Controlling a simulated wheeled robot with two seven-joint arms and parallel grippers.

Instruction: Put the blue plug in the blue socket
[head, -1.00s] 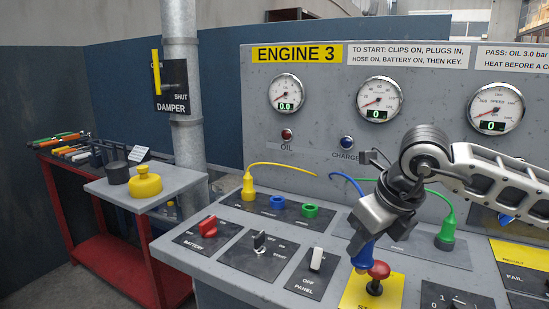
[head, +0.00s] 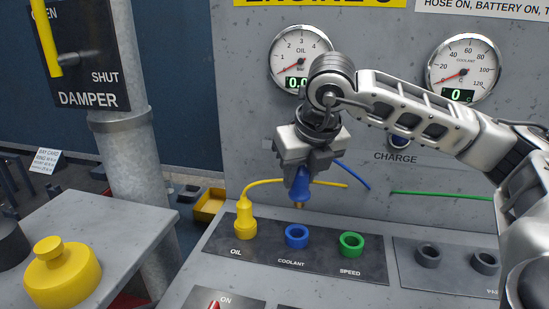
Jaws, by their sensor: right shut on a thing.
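The blue plug (head: 302,188) hangs tip-down in my right gripper (head: 299,172), which is shut on its upper part. A blue cable (head: 353,176) runs from behind the gripper to the right. The blue socket (head: 297,234), labelled COOLANT, is an open ring on the dark socket plate (head: 323,264). The plug's tip shows just above the socket's back rim in the picture, apart from it. I cannot tell the exact height or depth gap. My left gripper is not in view.
A yellow plug (head: 245,221) stands in the OIL socket left of the blue one. The empty green SPEED socket (head: 351,243) is to the right. Two grey sockets (head: 428,255) lie farther right. A yellow cable (head: 290,182) passes behind the gripper. The gauge panel (head: 245,130) rises behind.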

